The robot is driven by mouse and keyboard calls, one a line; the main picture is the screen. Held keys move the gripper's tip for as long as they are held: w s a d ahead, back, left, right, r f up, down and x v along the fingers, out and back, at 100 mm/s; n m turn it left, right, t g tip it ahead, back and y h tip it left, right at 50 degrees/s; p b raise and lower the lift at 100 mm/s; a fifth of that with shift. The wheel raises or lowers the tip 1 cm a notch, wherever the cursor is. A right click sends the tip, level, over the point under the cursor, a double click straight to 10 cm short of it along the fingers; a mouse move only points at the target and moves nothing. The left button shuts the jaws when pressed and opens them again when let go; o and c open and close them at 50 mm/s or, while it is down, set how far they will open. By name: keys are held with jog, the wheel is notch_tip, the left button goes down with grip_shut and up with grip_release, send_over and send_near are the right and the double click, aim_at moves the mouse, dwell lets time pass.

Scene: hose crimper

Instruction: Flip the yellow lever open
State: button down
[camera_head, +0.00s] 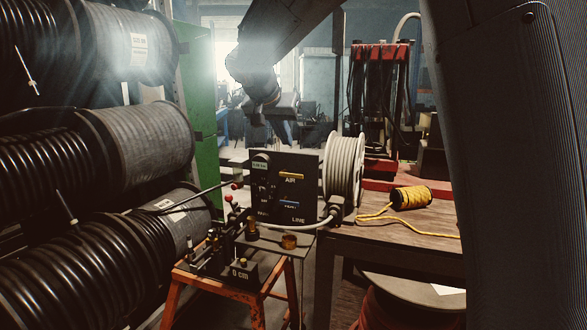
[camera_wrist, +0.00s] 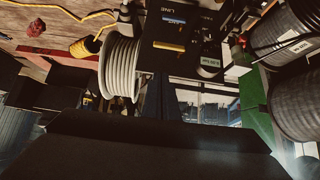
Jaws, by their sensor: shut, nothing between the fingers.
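The black control panel (camera_head: 312,160) stands on an orange-legged stand in the middle of the head view. The yellow lever (camera_head: 291,176) lies roughly level across its upper right part, just below the word AIR. It also shows as a short yellow bar in the upside-down wrist view (camera_wrist: 168,46). A blue lever (camera_head: 289,203) sits lower on the panel. My gripper (camera_head: 286,138) is above and behind the panel's top edge, apart from the lever. Its dark fingers show in the wrist view (camera_wrist: 154,98), shut and empty.
A white hose reel (camera_head: 344,168) adjoins the panel's right side. Large black hose coils (camera_head: 130,150) fill the left. The wooden table (camera_head: 400,224) at right holds a yellow rope spool (camera_head: 411,197) and a red rack (camera_head: 380,95). The space before the panel's upper face looks clear.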

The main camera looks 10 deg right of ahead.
jog(key=shift+w+r, duration=0.15)
jog(key=shift+r, duration=0.1)
jog(key=p, duration=0.4)
send_over(292, 174)
jog(key=s, duration=0.2)
notch_tip(292, 174, down, 7)
jog(key=shift+f+p, duration=0.55)
jog(key=shift+f, duration=1.5)
